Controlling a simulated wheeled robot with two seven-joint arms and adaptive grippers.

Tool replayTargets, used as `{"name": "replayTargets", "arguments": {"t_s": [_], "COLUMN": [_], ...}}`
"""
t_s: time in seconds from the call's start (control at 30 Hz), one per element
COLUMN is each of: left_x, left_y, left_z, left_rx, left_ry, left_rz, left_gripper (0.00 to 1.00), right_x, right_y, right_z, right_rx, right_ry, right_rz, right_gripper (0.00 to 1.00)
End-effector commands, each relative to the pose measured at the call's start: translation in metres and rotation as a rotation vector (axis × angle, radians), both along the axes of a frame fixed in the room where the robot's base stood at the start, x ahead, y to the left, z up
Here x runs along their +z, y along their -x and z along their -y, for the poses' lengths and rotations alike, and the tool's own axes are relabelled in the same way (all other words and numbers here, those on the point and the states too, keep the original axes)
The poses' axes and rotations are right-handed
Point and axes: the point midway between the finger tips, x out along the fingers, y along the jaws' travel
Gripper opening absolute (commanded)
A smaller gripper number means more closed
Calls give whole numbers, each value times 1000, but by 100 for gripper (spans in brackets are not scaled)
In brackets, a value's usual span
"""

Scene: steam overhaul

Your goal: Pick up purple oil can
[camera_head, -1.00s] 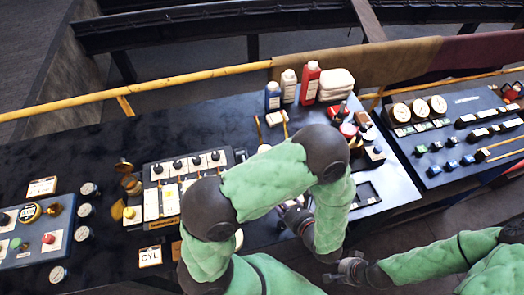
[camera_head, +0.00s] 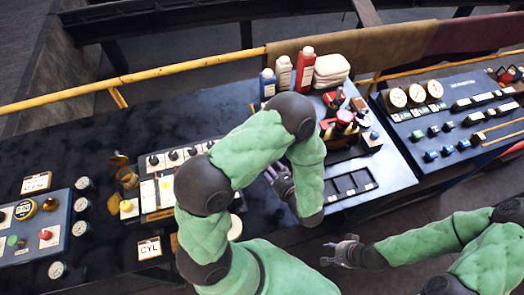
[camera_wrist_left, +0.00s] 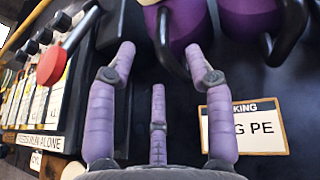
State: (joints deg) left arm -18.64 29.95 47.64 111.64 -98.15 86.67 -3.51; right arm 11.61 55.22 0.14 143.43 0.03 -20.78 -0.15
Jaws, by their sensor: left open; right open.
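In the left wrist view a purple rounded body with dark curved parts, which looks like the purple oil can (camera_wrist_left: 250,18), is cut off by the top edge. My left gripper (camera_wrist_left: 160,65) has its fingers spread below it, with nothing between them. In the head view my left gripper (camera_head: 279,180) is over the dark bench, beside my forearm. I cannot make out the purple can there; my left arm covers part of the bench. My right gripper (camera_head: 345,250) is open and empty off the bench's front edge.
A framed card (camera_wrist_left: 244,127) lies right of the left fingers; a panel with a red knob (camera_wrist_left: 52,65) is left. A slotted black tray (camera_head: 350,185), red-topped items (camera_head: 345,117), bottles (camera_head: 304,70) and white folded cloths (camera_head: 331,67) stand around the arm. A gauge panel is right.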

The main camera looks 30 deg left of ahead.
Motion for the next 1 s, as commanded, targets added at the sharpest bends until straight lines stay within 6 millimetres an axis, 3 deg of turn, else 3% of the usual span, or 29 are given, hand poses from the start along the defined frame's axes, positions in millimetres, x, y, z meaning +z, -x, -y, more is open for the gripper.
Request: {"name": "replayTargets", "arguments": {"t_s": [0.23,0.57,0.6,0.77,0.8,1.0], "left_x": [-11,-13,-13,-13,-13,-12], "left_y": [-13,-16,-16,-16,-16,-16], "left_z": [-22,-25,-25,-25,-25,-25], "left_rx": [2,0,0,0,0,-1], "left_ry": [-1,0,0,0,0,0], "left_rz": [-2,-1,0,0,0,2], "left_gripper": [53,53,50,5,0,0], "right_x": [-2,-2,-2,-2,-2,-2], "right_y": [0,0,0,0,0,0], "right_z": [0,0,0,0,0,0], "right_rx": [0,0,0,0,0,0], "right_ry": [0,0,0,0,0,0], "right_rz": [0,0,0,0,0,0], "right_gripper": [48,48,48,48,48,48]}}
